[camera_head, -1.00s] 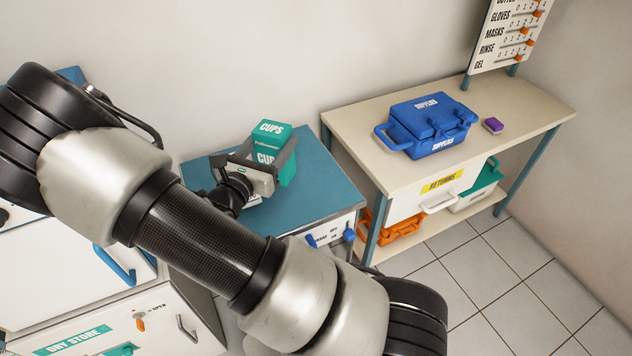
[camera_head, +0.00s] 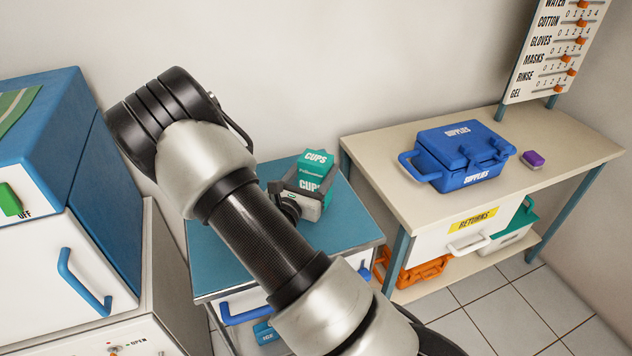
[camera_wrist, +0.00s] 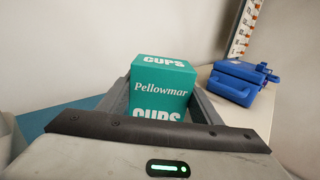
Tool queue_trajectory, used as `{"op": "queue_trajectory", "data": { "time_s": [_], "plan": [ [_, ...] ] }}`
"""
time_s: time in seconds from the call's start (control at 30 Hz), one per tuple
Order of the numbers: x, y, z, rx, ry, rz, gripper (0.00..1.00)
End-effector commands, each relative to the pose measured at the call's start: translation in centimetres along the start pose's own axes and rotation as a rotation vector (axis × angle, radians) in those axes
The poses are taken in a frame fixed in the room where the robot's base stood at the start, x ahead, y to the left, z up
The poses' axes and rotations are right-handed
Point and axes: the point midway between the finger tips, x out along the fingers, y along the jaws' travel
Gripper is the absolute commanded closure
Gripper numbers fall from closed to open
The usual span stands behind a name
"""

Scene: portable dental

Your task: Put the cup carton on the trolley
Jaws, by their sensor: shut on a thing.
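The cup carton (camera_head: 316,163) is a teal box with white CUPS lettering. My gripper (camera_head: 311,183) is shut on it, with one finger on each side, as the wrist view of the carton (camera_wrist: 161,88) also shows. The carton is upright over the blue-topped trolley (camera_head: 229,247), toward its back right part. Whether its base touches the top is hidden behind my gripper. My arm covers much of the trolley's middle and front.
A beige bench (camera_head: 386,173) stands right of the trolley, with a blue supplies case (camera_head: 460,157) and a small purple box (camera_head: 532,159) on it. A blue and white cabinet (camera_head: 104,215) stands at the left. Orange and green-lidded bins sit under the bench.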

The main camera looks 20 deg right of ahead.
Motion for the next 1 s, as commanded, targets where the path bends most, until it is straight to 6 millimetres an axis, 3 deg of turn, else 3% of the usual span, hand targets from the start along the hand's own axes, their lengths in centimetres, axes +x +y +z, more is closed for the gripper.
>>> {"op": "queue_trajectory", "data": {
  "time_s": [0.2, 0.57, 0.6, 0.67, 1.0],
  "plan": [
    [0.0, -0.1, -3.0, -0.001, -0.001, -0.001, 0.67],
    [0.0, 0.0, -3.5, 0.000, -0.001, -0.001, 0.67],
    [0.0, 0.0, -3.3, 0.000, 0.000, -0.001, 0.35],
    [0.0, 0.0, -3.3, 0.000, 0.000, -0.001, 0.25],
    [0.0, 0.0, -3.0, 0.000, 0.000, -0.001, 0.23]
  ]
}}
